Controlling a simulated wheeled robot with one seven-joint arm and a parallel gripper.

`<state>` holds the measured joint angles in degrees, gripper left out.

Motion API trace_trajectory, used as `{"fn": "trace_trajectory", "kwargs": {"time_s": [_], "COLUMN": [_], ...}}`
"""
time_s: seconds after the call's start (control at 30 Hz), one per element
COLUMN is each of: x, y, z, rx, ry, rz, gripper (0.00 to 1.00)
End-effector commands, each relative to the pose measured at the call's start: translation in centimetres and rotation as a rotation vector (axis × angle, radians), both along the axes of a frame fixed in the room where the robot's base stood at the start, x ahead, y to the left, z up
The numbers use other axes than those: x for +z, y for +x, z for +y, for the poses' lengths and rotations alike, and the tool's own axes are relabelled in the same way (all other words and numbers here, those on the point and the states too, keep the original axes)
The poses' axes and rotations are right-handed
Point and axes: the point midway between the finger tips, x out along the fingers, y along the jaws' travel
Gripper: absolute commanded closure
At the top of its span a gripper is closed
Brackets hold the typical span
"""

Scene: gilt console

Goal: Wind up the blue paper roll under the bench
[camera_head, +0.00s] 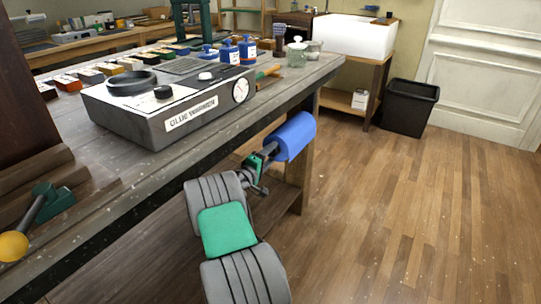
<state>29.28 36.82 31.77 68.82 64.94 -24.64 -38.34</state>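The blue paper roll (293,136) hangs below the front edge of the workbench top (225,112), near the bench's right-hand end. A dark rod or handle (268,149) sticks out from the roll's near end, down and to the left. My gripper (259,167) is small in view at the near end of this rod, below the bench edge. It is at or very close to the rod; I cannot tell whether it touches or grips it. Its fingers are partly hidden by my own arm, and their opening does not show.
A glue warmer (175,103) stands near the bench's front edge, above my arm. A bench leg (303,165) and lower shelf (287,197) are beside and below the roll. A black bin (409,107) stands at the back right. The wooden floor (420,200) on the right is clear.

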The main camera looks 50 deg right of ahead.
Motion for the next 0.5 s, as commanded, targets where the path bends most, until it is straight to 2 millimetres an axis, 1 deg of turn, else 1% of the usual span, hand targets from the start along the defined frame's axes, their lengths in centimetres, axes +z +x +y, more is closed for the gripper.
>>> {"fn": "trace_trajectory", "kwargs": {"time_s": [0.27,0.37,0.5], "x": [0.1,0.1,0.2], "y": [0.0,0.0,-0.2], "z": [0.2,1.5,4.5], "rx": [0.000,0.003,0.004], "ry": [-0.001,0.000,0.000], "rz": [-0.001,0.001,0.001], "gripper": [0.40,0.40,0.40]}}
